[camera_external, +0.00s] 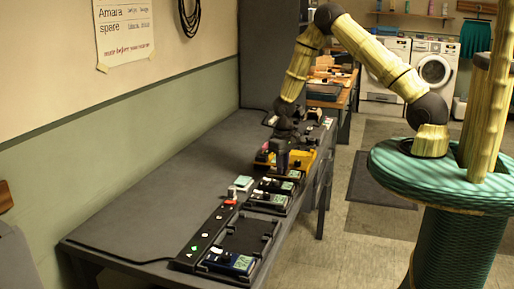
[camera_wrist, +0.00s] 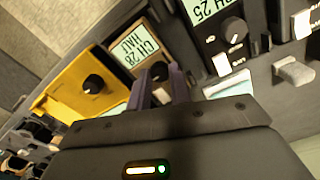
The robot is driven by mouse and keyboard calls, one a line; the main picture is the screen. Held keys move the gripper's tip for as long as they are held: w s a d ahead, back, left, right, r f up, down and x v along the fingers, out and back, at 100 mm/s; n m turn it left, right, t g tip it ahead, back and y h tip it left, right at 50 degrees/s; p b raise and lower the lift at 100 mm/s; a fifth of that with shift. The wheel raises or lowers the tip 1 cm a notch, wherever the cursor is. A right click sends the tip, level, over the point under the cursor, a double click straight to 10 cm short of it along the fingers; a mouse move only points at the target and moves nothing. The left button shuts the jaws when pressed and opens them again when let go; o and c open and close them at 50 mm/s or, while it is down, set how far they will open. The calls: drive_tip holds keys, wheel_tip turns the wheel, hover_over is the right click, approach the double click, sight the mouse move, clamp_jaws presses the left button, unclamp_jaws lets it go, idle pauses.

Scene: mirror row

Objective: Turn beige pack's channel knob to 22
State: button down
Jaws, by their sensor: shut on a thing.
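The beige pack (camera_wrist: 112,51) shows in the wrist view, with a green-white display (camera_wrist: 132,50) that reads CH 28 and HAU, tilted in the picture. Its dark round channel knob (camera_wrist: 159,70) sits beside the display, between the tips of my gripper (camera_wrist: 161,72). The two purplish fingers are shut on the knob and hide part of it. In the external view my gripper (camera_external: 281,166) points down at the row of packs on the long dark bench, and the knob is too small to make out there.
A yellow case (camera_wrist: 62,92) with a black knob lies close on one side of the beige pack. A dark pack (camera_wrist: 235,58) with a display ending in 25 lies on the other. The bench (camera_external: 150,200) is mostly clear toward the wall. A black strip with lit buttons (camera_external: 207,235) lies nearer the camera.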

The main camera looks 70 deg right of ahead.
drive_tip(key=n+p, duration=0.1)
drive_tip(key=n, duration=0.4)
drive_tip(key=shift+n, duration=0.3)
drive_tip(key=shift+n+p, duration=0.6)
drive_tip(key=shift+n, duration=1.6)
drive_tip(key=c, duration=1.3)
unclamp_jaws()
drive_tip(key=shift+o, duration=0.2)
